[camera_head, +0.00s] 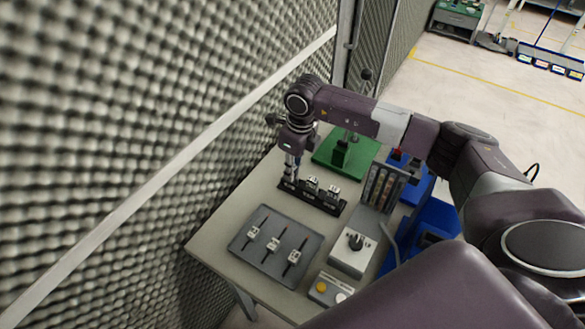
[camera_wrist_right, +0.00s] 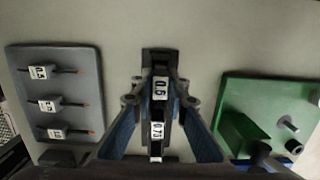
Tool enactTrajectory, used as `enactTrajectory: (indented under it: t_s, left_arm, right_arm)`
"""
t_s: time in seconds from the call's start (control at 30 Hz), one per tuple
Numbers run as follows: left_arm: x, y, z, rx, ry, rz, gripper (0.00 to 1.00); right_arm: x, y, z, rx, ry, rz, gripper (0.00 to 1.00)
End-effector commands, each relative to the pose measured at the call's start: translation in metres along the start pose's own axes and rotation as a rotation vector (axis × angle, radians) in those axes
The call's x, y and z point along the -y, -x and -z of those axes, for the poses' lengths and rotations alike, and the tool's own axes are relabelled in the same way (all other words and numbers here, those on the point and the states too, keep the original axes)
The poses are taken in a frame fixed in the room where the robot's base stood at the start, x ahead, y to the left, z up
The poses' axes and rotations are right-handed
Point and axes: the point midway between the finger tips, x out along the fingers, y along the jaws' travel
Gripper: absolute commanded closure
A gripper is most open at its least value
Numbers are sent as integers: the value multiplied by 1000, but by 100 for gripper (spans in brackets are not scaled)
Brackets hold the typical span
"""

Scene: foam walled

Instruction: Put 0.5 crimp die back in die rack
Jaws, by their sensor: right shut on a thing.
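The die rack (camera_head: 327,207) is a long black block on the table, and it also shows in the right wrist view (camera_wrist_right: 148,54). My right gripper (camera_head: 290,170) points down at the rack's left end. In the right wrist view my gripper (camera_wrist_right: 161,102) is shut on the 0.5 crimp die (camera_wrist_right: 160,88), a dark piece with a white 0.5 label. The die is over or in the rack's end position; its seating is hidden. A 0.75 die (camera_wrist_right: 157,131) sits beside it in line. Two dies (camera_head: 312,184) show in the rack. My left gripper is not in view.
A grey tray (camera_head: 246,262) with three labelled tools lies in front of the rack. A green fixture (camera_head: 325,158) stands behind, and a grey box with a knob (camera_head: 345,262) stands right. A foam wall (camera_head: 130,130) borders the table's left side.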

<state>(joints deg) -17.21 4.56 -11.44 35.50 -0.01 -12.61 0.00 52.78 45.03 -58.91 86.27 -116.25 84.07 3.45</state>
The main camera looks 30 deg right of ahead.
Motion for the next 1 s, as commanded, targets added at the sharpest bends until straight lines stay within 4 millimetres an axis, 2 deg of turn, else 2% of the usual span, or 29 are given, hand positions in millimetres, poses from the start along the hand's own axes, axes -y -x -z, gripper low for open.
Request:
enactTrajectory:
  t_s: [0.33,0.37,0.53,0.83,1.0]
  left_arm:
    - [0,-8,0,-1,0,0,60]
    - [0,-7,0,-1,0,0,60]
    - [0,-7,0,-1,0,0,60]
    - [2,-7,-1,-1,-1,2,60]
    - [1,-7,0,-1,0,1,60]
  right_arm:
    - [0,-10,1,1,0,0,100]
    - [0,-8,1,1,0,0,83]
    - [0,-8,1,1,0,0,66]
    - [0,-6,1,0,0,0,66]
    - [1,14,0,4,0,2,66]
